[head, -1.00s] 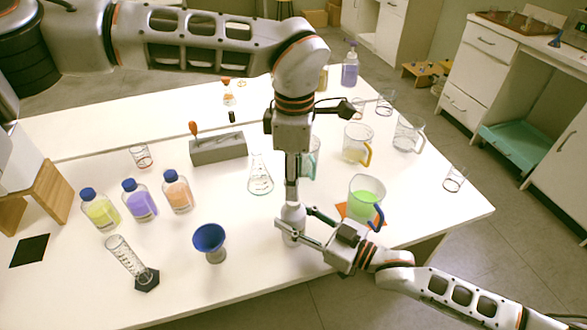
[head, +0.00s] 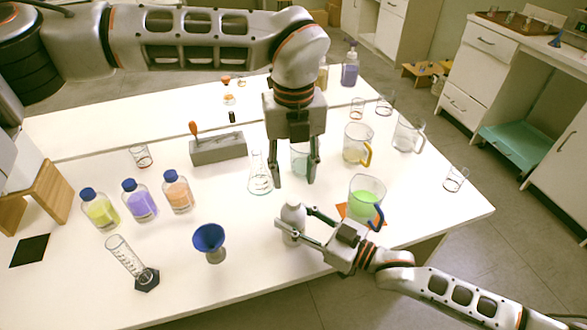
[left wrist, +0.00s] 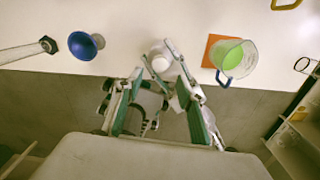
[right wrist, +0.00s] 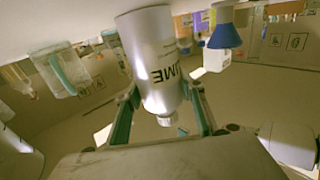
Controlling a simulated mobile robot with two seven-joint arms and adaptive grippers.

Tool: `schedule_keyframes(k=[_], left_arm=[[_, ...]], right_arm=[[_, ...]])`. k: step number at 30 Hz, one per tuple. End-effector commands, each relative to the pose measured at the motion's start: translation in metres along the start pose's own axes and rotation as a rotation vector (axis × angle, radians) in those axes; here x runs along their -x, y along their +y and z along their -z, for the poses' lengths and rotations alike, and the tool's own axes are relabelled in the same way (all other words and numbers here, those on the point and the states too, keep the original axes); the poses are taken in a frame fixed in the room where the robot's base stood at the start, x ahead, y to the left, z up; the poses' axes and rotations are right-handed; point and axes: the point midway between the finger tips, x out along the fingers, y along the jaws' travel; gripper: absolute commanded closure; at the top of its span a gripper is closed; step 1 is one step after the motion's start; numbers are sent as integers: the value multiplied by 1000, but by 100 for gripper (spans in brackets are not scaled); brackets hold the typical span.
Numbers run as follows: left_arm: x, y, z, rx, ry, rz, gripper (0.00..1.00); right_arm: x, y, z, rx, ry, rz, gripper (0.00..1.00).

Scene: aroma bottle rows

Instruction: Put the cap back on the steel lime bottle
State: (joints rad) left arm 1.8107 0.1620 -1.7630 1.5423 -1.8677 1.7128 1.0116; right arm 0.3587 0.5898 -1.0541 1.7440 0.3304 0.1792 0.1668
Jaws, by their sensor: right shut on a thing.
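The steel lime bottle (head: 292,213) stands upright near the table's front edge, and its lettering shows in the right wrist view (right wrist: 152,50). My right gripper (head: 292,220) is shut around its body from the front right. A small pale cap (right wrist: 167,119) shows on the bottle's neck in the right wrist view; it also appears from above in the left wrist view (left wrist: 160,63). Whether it is fully tightened cannot be seen. My left gripper (head: 294,183) is open and empty above the bottle, fingers pointing down, clear of the cap.
A blue funnel (head: 209,240) stands left of the bottle. A jug of green liquid (head: 366,199) sits on an orange mat to the right. A conical flask (head: 259,178) is behind. Blue-capped bottles (head: 139,201) and a measuring cylinder (head: 125,255) stand farther left.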

Motion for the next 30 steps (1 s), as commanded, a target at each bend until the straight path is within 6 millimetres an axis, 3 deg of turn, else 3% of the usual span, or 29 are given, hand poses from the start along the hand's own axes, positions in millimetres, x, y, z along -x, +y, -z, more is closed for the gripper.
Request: schedule_keyframes(k=[6,12,25,30], left_arm=[[2,0,-1,334,-1,1,62],[4,0,-1,490,0,1,62],[3,0,-1,517,0,1,62],[-10,1,-1,515,2,0,62]], right_arm=[[0,0,0,0,1,0,100],[0,0,0,0,1,0,100],[0,0,0,0,1,0,100],[0,0,0,0,1,0,100]])
